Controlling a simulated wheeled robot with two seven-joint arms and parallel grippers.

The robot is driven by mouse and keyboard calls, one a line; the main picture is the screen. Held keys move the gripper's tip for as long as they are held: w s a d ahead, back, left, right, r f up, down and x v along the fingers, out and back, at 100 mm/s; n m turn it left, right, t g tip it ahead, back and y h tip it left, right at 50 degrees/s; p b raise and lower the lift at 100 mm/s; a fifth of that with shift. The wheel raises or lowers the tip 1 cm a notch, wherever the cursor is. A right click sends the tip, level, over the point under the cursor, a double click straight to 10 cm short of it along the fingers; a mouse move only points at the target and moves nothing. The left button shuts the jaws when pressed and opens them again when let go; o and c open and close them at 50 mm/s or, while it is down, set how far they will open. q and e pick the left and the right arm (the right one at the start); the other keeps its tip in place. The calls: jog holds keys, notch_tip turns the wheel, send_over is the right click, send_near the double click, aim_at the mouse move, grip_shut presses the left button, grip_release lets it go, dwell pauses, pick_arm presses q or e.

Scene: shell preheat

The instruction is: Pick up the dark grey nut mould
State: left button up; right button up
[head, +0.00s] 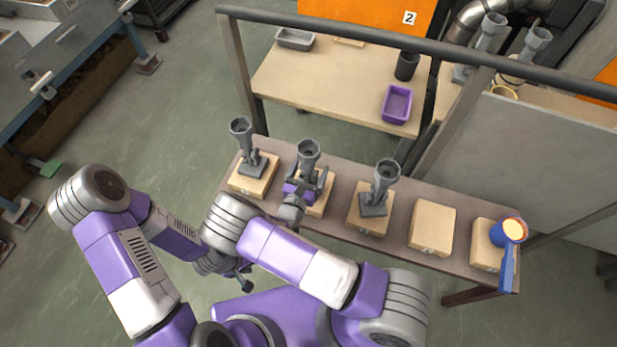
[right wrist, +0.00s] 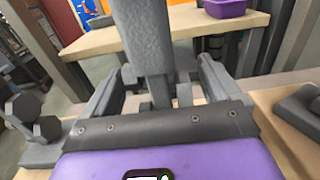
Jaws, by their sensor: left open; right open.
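Three grey moulds with funnel tops stand upright on wooden blocks: a left one (head: 241,129), a middle one (head: 308,152) and a right one (head: 385,176). I cannot tell by shade which is the nut mould. My right gripper (head: 309,176) is at the middle mould, its open fingers on either side of the stem. In the right wrist view, the stem (right wrist: 146,40) rises between the open fingers (right wrist: 158,88); I cannot tell whether they touch it. My left gripper (head: 243,281) is open and empty, low in front of the bench.
The narrow bench (head: 335,223) also holds a bare wooden block (head: 432,228) and a blue ladle (head: 508,262) with yellowish contents. Behind stand a dark rail (head: 400,42) and a table (head: 330,82) with a purple tray (head: 397,104), grey tray (head: 295,39) and dark cup (head: 407,66).

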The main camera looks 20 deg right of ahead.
jog(key=shift+w+d, duration=0.3)
jog(key=shift+w, duration=0.15)
jog(key=shift+r, duration=0.1)
jog(key=c, duration=1.4)
